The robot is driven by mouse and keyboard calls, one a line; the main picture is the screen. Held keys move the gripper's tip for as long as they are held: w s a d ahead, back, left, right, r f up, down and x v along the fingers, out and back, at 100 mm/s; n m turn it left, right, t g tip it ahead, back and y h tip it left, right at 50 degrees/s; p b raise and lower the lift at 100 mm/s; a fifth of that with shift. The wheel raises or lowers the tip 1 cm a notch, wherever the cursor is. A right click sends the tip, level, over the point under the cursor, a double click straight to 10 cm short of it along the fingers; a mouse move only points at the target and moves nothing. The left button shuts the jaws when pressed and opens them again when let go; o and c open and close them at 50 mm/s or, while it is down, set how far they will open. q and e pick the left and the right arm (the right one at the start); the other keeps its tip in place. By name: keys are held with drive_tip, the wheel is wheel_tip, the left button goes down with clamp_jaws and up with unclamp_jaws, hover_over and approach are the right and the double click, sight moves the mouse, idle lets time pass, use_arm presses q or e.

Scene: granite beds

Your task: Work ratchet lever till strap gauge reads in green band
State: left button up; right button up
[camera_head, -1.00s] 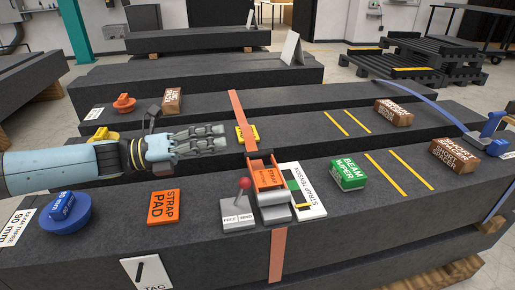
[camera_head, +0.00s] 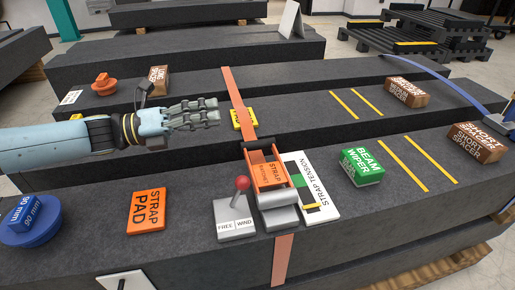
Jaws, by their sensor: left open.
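The orange ratchet (camera_head: 268,174) with its silver drum sits on the front granite beam, on an orange strap (camera_head: 236,100) that runs over the beams. To its left is a grey box (camera_head: 235,220) marked FREE and WIND, with a red-knobbed lever (camera_head: 241,186) standing up. To its right is the white strap tension gauge (camera_head: 322,204); its yellow marker (camera_head: 310,206) shows below the green band (camera_head: 299,181). The ratchet partly covers the gauge. My left gripper (camera_head: 205,113) is open and empty, above and left of the ratchet, clear of it.
On the front beam lie an orange strap pad (camera_head: 147,211), a blue 90 mm piece (camera_head: 32,220), a green beam wiper box (camera_head: 361,168) and a brown short spacer (camera_head: 476,142). A yellow block (camera_head: 238,119) lies under the strap behind the ratchet. Dark gaps separate the beams.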

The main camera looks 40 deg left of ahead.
use_arm(q)
drive_tip(key=b, duration=0.7)
approach(243, 146)
drive_tip(key=w, duration=0.1)
drive_tip(key=w+d, duration=0.1)
drive_tip(key=shift+w+d+f, duration=0.1)
drive_tip(key=shift+w+f, duration=0.25)
drive_tip(key=shift+f, duration=0.05)
drive_tip(key=shift+w+d, duration=0.1)
drive_tip(key=b+x, duration=0.1)
drive_tip(key=x, duration=0.4)
drive_tip(key=shift+w+d, duration=0.25)
drive_tip(key=shift+w, duration=0.1)
drive_tip(key=x, duration=0.3)
drive_tip(key=shift+w+d, duration=0.2)
drive_tip(key=shift+w, duration=0.1)
drive_tip(key=shift+w+d, duration=0.3)
use_arm(e)
wheel_tip(243, 146, down, 9)
drive_tip(key=s, duration=0.1)
drive_tip(key=shift+s+d+r, duration=0.2)
drive_tip(key=shift+s+d, duration=0.05)
drive_tip(key=shift+d, duration=0.2)
use_arm(q)
drive_tip(key=shift+c, duration=0.3)
clamp_jaws()
use_arm(e)
drive_tip(key=shift+s+a, duration=0.15)
drive_tip(key=shift+a, duration=0.65)
